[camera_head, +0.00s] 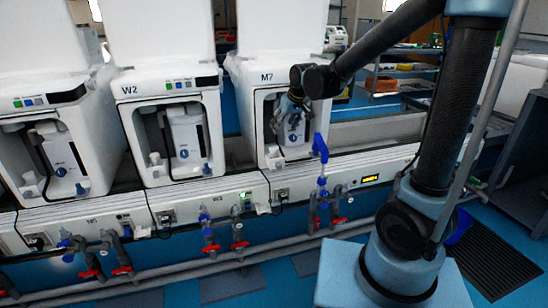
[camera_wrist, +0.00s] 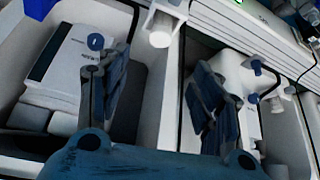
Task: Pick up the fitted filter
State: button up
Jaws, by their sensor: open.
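My gripper (camera_head: 291,108) is in front of the M7 bay in the head view, at its upper part. In the wrist view its two dark blue fingers stand apart with a gap between them (camera_wrist: 160,78), and nothing is held there. A white cylindrical part (camera_wrist: 160,30) shows beyond that gap; a small white fitting (camera_head: 275,156) sits at the lower left of the M7 bay. A white unit with a blue knob (camera_head: 295,132) stands inside M7, partly hidden by my gripper. I cannot tell for certain which white part is the fitted filter.
Neighbouring bay W2 (camera_head: 183,140) holds a similar white unit. Blue valves with red handles (camera_head: 210,232) and pipes run along the front below. An upright blue handle (camera_head: 320,148) stands close to the right of M7. In the wrist view, white housings flank both fingers.

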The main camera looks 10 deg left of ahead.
aim_at(274, 147)
jog(key=shift+x, duration=8.4)
jog(key=shift+s, duration=0.1)
jog(key=shift+c, duration=0.3)
jog(key=c, duration=1.1)
